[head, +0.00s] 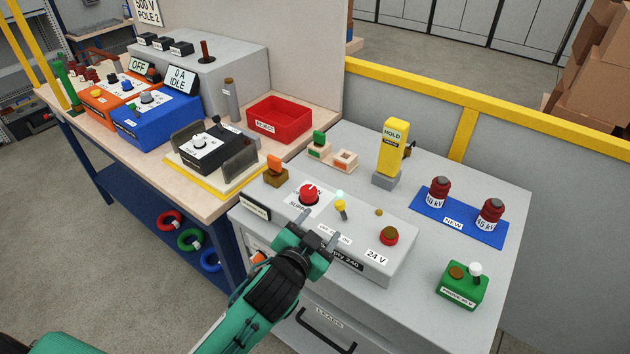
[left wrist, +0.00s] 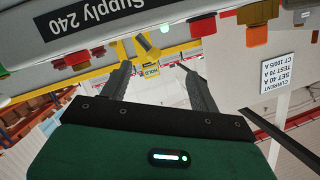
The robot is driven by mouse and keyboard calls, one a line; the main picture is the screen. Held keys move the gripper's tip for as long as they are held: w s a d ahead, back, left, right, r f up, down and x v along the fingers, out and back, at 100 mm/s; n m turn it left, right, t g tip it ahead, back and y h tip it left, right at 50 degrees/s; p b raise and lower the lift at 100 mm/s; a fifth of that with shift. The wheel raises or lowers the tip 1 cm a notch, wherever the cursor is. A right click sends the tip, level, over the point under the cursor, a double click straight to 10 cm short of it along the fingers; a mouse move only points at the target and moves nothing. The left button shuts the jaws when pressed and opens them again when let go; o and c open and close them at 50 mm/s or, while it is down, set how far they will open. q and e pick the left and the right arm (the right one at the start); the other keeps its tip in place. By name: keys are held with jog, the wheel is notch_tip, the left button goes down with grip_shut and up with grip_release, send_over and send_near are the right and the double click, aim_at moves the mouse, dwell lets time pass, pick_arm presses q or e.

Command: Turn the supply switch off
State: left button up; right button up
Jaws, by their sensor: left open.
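The grey supply box (head: 375,262) stands on the grey cabinet top and carries a "Supply 240" label, which also shows in the left wrist view (left wrist: 97,18). A red round knob (head: 308,193) sits on a white plate with lettering that seems to read "SUPPLY". To its right is a small yellow toggle lever (head: 340,208), with a small label behind my gripper that seems to read off and on. A pale green lamp glows behind it. My left gripper (head: 316,231) is open and empty, at the box's front edge, apart from the lever. My right gripper is out of view.
A red-brown button (head: 389,236) is at the box's right end. A yellow HOLD post (head: 392,146) stands behind. A blue mat (head: 460,222) with two dark red parts and a green box (head: 462,285) are right. A red tray (head: 279,120) is at the back.

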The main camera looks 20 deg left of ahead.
pick_arm(q)
jog(key=w+d+r+m+t+h, duration=0.3)
jog(key=w+d+r+m+h, duration=0.1)
jog(key=d+r+m+h, duration=0.85)
jog(key=s+d+r+m+g+h, duration=0.3)
jog(key=d+r+m+g+h, duration=0.25)
jog(key=d+m+g, duration=0.35)
jog(key=m+g+y, duration=0.9)
jog(key=m+y, duration=0.6)
jog(key=y, duration=0.5)
send_near(308, 190)
notch_tip(308, 190, down, 8)
jog(key=p, duration=0.4)
jog(key=shift+d+r, duration=0.2)
jog(key=shift+f, duration=0.45)
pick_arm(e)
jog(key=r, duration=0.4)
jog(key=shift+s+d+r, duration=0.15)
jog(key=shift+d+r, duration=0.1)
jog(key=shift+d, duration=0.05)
